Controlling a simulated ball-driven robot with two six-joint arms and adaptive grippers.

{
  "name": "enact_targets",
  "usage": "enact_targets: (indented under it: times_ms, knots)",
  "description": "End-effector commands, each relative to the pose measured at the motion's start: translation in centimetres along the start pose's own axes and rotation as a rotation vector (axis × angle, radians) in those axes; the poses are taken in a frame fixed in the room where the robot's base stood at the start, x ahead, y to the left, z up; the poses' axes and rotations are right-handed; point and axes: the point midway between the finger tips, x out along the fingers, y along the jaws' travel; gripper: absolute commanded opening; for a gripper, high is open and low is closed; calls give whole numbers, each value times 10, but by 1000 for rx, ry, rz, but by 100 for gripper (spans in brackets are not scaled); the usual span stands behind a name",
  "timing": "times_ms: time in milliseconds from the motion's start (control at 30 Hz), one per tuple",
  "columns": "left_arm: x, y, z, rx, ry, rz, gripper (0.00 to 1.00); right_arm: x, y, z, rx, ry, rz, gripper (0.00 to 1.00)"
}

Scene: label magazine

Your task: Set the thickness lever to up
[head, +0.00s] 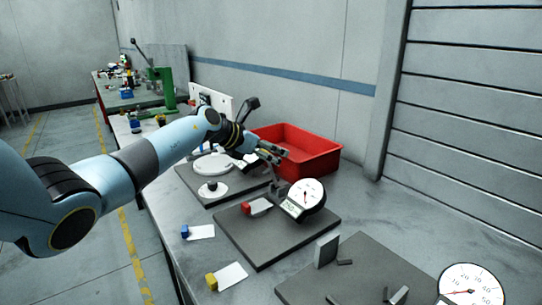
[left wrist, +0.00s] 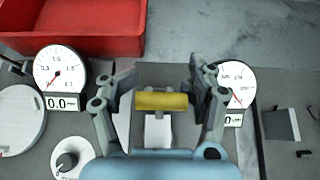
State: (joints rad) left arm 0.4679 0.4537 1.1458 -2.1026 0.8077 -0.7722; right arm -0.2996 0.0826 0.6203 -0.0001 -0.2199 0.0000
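My left gripper (head: 268,153) is over the bench, above the back of the middle dark plate (head: 262,245). In the left wrist view its two fingers (left wrist: 160,75) are spread apart. A yellow bar (left wrist: 162,101) shows between them, above a white patch (left wrist: 158,130); it may be the lever's grip, but I cannot tell whether a finger touches it. In the head view the gripper covers that spot, so the lever's position cannot be told. A dial gauge (head: 306,194) with a small display stands beside the gripper; it also shows in the left wrist view (left wrist: 236,82). My right gripper is not in view.
A red bin (head: 315,158) stands behind the gripper. The left plate carries a white disc (head: 213,162) and a knob (head: 212,187). Another plate with a dial (head: 470,287) lies at front right. A blue block (head: 185,231) and a yellow block (head: 211,281) lie near the bench edge.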

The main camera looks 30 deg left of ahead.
Motion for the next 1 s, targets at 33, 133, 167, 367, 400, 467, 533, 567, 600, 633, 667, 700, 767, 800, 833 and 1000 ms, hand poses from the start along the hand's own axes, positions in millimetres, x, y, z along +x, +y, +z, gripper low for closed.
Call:
enact_targets:
  times_ms: [33, 133, 167, 367, 400, 467, 533, 567, 600, 633, 667, 700, 767, 800, 833, 1000]
  knots:
    - [-2, 3, 6, 4, -8, 5, 61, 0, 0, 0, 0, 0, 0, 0]
    - [-1, 2, 4, 2, -5, 4, 74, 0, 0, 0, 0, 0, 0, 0]
    - [-1, 2, 3, 2, -4, 3, 78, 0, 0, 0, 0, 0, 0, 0]
    - [0, 0, 0, 0, 1, 0, 86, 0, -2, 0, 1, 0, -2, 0]
    - [0, 0, -1, -1, 2, 0, 86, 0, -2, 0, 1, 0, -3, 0]
    - [0, 0, -1, -1, 3, 0, 86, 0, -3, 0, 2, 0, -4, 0]
    - [-1, 0, -2, -1, 3, 0, 86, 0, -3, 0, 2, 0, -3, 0]
    - [-2, 0, -2, 0, 3, 0, 86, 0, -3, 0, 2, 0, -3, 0]
    - [-6, 0, -2, 1, 3, 1, 86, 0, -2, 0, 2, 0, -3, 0]
    - [-9, 1, -2, 1, 4, 1, 86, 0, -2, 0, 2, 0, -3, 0]
    - [-13, 1, -2, 2, 4, 2, 86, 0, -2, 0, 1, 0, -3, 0]
    - [-19, 1, -3, 3, 5, 1, 86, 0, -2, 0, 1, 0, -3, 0]
    - [-31, 1, -3, 5, 7, 1, 86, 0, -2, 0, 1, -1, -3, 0]
    - [-40, 2, -3, 5, 6, 2, 86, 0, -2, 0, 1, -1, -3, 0]
    - [-47, 1, -3, 5, 6, 2, 86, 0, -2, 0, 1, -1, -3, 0]
    - [-85, 2, -3, 5, 7, 3, 86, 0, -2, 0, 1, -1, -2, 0]
